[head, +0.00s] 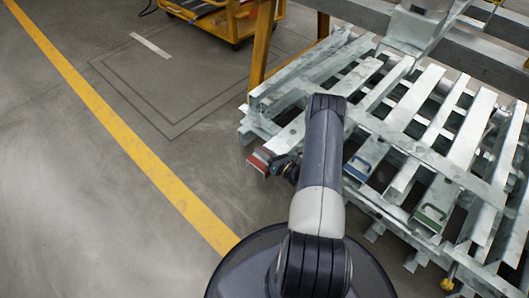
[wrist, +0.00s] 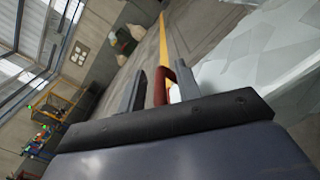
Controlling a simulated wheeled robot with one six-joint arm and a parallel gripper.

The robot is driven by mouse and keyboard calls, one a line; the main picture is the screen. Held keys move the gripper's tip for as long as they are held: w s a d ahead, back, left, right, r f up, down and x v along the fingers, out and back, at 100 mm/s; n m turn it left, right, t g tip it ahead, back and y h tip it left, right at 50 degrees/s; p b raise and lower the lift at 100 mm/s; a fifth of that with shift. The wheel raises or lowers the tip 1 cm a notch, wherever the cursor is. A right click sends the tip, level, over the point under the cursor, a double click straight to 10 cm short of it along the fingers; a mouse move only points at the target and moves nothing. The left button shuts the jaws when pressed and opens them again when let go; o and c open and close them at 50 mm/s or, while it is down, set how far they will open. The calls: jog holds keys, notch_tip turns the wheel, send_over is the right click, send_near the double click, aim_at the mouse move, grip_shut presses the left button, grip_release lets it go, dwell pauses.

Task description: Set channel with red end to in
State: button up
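The channel with the red end (head: 258,160) sticks out at the left side of the stack of galvanized metal channels. Its red end plate carries a handle, and my arm hides part of the channel behind it. My gripper (head: 284,168) is right beside the red end, partly hidden by my arm. In the wrist view the red handle (wrist: 159,86) shows between the two fingers of my gripper (wrist: 158,92). A narrow gap shows beside the left finger, so the fingers look open around the handle, not closed on it.
A blue handle (head: 359,167) and a green handle (head: 431,214) are on other channel ends to the right. A yellow part (head: 449,281) is at the lower right. A yellow cart (head: 232,18) stands at the back. Floor left of the stack is clear, with a yellow line (head: 130,140).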

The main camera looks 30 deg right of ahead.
grip_shut()
dwell(0.3)
jog(key=shift+d, duration=0.1)
